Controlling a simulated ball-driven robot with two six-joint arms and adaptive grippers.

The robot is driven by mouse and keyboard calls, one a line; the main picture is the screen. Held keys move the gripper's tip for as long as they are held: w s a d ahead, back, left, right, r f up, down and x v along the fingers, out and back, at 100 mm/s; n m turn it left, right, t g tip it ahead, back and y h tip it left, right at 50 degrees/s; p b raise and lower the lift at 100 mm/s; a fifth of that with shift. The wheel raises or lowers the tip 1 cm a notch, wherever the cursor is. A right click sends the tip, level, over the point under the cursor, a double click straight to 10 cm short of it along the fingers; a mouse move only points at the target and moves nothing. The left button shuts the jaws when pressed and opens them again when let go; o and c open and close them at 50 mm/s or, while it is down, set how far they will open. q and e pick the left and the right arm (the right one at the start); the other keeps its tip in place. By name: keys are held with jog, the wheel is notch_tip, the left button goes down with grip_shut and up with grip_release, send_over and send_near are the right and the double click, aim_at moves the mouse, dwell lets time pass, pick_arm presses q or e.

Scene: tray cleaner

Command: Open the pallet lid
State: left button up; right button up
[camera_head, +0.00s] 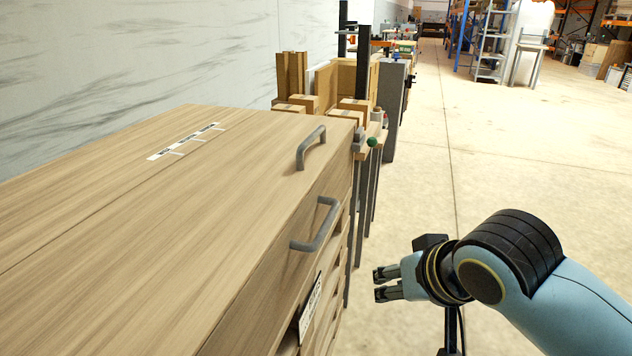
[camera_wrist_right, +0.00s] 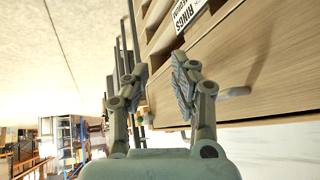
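The pallet is a large wooden box with a flat wood-grain lid (camera_head: 150,230), lying closed across the left of the head view. A grey handle (camera_head: 312,147) stands on the lid near its right edge. A second grey handle (camera_head: 318,226) is on the box's side face just below. My right gripper (camera_head: 380,284) is open and empty, to the right of the box and lower than the side handle, with a gap between. In the right wrist view its fingers (camera_wrist_right: 160,78) are spread before the wooden side, and a grey bar (camera_wrist_right: 235,92) shows beside one finger. My left gripper is out of view.
A white label (camera_head: 311,306) is on the box's side. Cardboard boxes (camera_head: 352,78) and a grey post (camera_head: 391,108) stand behind the pallet. A marbled wall (camera_head: 120,60) closes the left. The floor (camera_head: 500,150) at right is clear.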

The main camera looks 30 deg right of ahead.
jog(key=w+d+r+m+t, duration=0.2)
jog(key=w+r+m+t, duration=0.35)
jog(key=w, duration=0.65)
jog(key=m+t, duration=0.4)
jog(key=m, duration=0.3)
send_near(316, 138)
jog(key=w, duration=0.6)
jog(key=w+f, duration=0.1)
jog(key=w, duration=0.3)
jog(key=shift+d, duration=0.4)
jog(key=shift+w, duration=0.55)
jog(key=shift+f, duration=0.1)
grip_shut()
jog(key=shift+g, duration=0.25)
